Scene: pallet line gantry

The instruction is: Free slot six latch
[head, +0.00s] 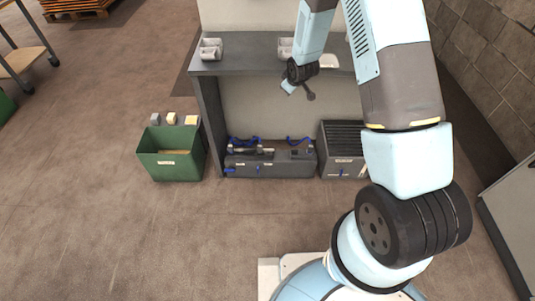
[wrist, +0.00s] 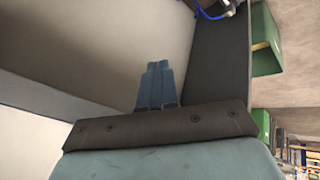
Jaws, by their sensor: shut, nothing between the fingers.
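A long low grey unit (head: 268,168) with blue parts sits on the floor under the counter. A grey box with a slotted top (head: 344,134) stands to its right, with a small blue piece on its front (head: 341,171). Labels are too small to read, so I cannot tell which part is the slot six latch. My gripper (wrist: 157,66) is shut and empty, its blue-grey fingers together in the wrist view. In the head view my arm's end hangs in front of the counter, above and apart from the grey unit. The wrist view shows a blue curved part (wrist: 212,14) at its top edge.
The grey counter (head: 240,68) overhangs the units, with its side panel at left. White trays (head: 210,49) stand on top. A green bin (head: 170,163) stands left, with small blocks behind it. A block wall (head: 490,60) and pale cabinet (head: 510,220) bound the right. The floor in front is clear.

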